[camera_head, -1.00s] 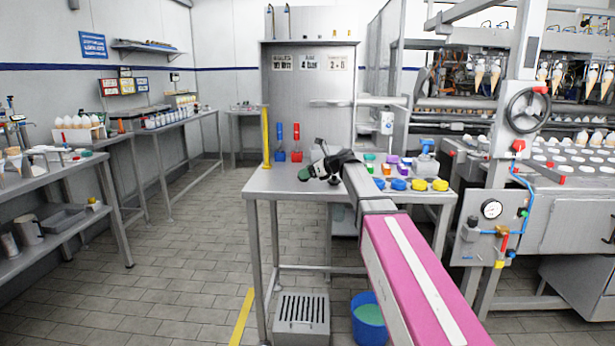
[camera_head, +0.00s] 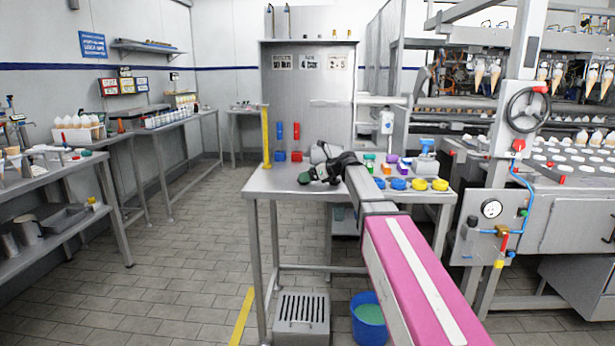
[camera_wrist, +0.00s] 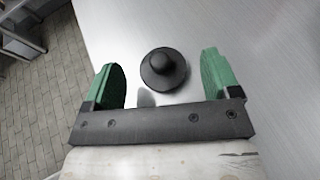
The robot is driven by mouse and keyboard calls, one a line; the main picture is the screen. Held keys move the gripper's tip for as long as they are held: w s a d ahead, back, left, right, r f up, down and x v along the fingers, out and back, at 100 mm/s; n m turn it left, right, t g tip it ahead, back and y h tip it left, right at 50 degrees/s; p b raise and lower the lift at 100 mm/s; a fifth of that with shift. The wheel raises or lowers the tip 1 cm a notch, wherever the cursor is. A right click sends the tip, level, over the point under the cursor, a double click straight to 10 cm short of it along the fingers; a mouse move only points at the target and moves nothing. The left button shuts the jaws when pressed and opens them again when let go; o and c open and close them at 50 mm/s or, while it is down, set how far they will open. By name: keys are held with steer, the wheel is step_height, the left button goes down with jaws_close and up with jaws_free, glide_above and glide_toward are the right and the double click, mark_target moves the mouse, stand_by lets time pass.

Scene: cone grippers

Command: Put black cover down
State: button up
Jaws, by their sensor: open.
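The black cover (camera_wrist: 163,70) is a round dark disc with a knob on top. In the wrist view it lies on the bare metal table, between and slightly beyond the green fingers of my gripper (camera_wrist: 162,82). The fingers are wide apart, with a gap on each side of the cover, and do not appear to touch it. In the head view my gripper (camera_head: 306,178) is low over the left part of the steel table (camera_head: 290,187). The cover cannot be made out in the head view.
Blue and yellow round pieces (camera_head: 399,184) and small coloured containers (camera_head: 387,168) stand on the table to the right of my gripper. Red and blue tools (camera_head: 288,142) stand behind it. The table's left edge is close, with tiled floor beyond. A blue bucket (camera_head: 369,325) is below.

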steer(key=v, duration=1.1)
steer(key=shift+s, duration=0.1)
